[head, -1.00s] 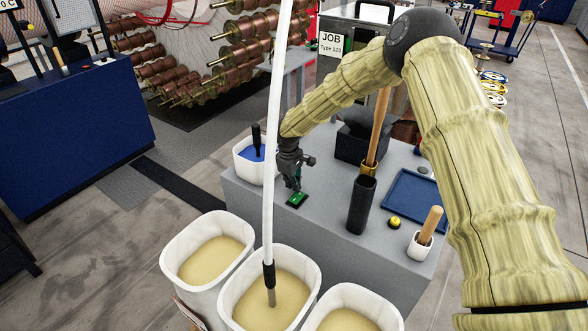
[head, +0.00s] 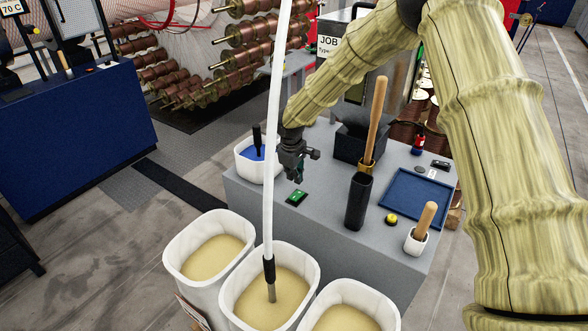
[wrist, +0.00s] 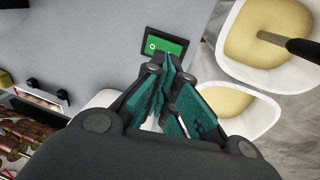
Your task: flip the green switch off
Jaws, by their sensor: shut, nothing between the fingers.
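The green switch (head: 297,197) is a small green plate in a dark frame on the grey table's top, near its front left edge. In the wrist view the switch (wrist: 165,46) lies just beyond my fingertips, with a white round mark on its left part. My gripper (head: 297,178) is shut and empty, above the table and close to the switch. In the wrist view its teal-padded fingers (wrist: 168,62) meet just below the plate and overlap its lower edge in the picture. I cannot tell the rocker's position.
Grey table (head: 325,222) also bears a white tub with blue contents (head: 243,163), a black holder (head: 358,205), a blue tray (head: 418,200), a yellow button (head: 391,219) and a white cup (head: 416,241). White bins (head: 210,250) of tan material stand in front. A white pole (head: 273,130) rises before the table.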

